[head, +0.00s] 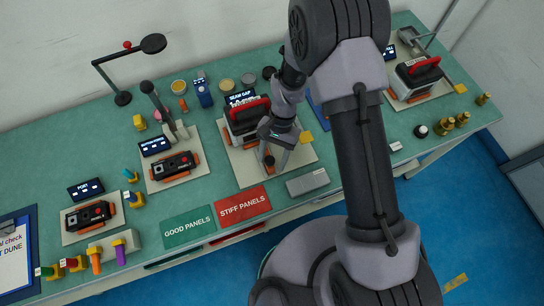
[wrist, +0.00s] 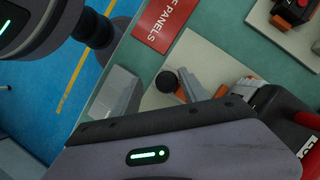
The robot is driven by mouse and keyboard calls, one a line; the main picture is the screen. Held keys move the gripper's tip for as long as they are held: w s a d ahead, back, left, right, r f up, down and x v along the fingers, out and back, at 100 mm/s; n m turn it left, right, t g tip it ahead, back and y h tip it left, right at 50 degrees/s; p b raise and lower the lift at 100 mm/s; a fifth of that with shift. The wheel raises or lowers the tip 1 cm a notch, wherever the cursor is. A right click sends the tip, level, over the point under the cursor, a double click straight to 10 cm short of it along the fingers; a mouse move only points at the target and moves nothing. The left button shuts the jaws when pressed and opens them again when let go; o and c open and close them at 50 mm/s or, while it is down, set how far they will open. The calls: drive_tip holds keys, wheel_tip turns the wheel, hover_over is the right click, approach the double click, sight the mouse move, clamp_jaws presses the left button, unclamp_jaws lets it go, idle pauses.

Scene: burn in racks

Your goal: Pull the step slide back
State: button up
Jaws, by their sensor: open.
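The seam gap station (head: 246,118) has a dark body with a red handle and stands on a pale base plate (head: 247,172). A black round knob (head: 269,161), which looks like the step slide's handle, sits at its front; it also shows in the wrist view (wrist: 166,82). My gripper (head: 273,156) is open and low over the plate, with its fingers around or close beside the knob. In the wrist view one grey finger (wrist: 203,88) is beside the knob; the other finger is hidden. I cannot tell whether either finger touches it.
A grey block (head: 308,182) lies near the table's front edge, right of the red stiff panels mat (head: 243,204) and green good panels mat (head: 189,227). Other stations (head: 175,167) stand to the left, and another (head: 417,77) to the right. Small cans (head: 227,86) stand behind.

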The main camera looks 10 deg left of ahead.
drive_tip(key=shift+a, duration=0.15)
drive_tip(key=p+v, duration=0.3)
drive_tip(key=v, duration=1.4)
drive_tip(key=shift+r, duration=0.2)
